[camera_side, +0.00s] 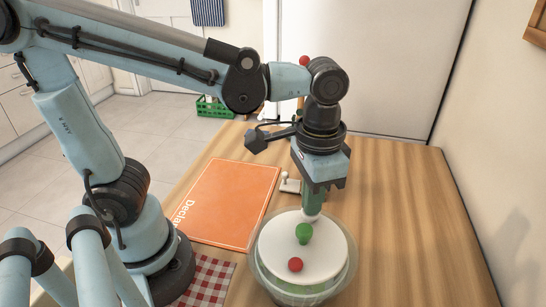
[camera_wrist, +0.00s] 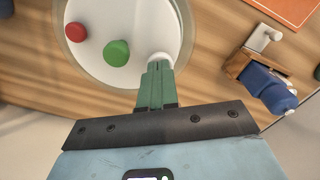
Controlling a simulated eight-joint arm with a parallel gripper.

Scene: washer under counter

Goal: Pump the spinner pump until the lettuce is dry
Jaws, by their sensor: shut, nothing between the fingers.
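The salad spinner is a clear bowl (camera_side: 345,283) with a round white lid (camera_side: 325,250). The lid carries a green knob (camera_side: 304,232) and a red knob (camera_side: 295,264). A short white post (camera_side: 311,216) stands near the lid's far edge. In the wrist view the lid (camera_wrist: 90,70), green knob (camera_wrist: 116,53), red knob (camera_wrist: 76,32) and post (camera_wrist: 160,59) also show. My gripper (camera_side: 313,208) points down with its green fingers shut and empty. Its fingertips are right over the white post; I cannot tell whether they touch it. The lettuce is not clearly visible.
An orange board (camera_side: 222,205) lies left of the spinner, with a red checked cloth (camera_side: 208,278) nearer. A small white item (camera_side: 290,185) sits behind the spinner. A blue and wooden object (camera_wrist: 265,82) shows in the wrist view. The wooden table is clear to the right.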

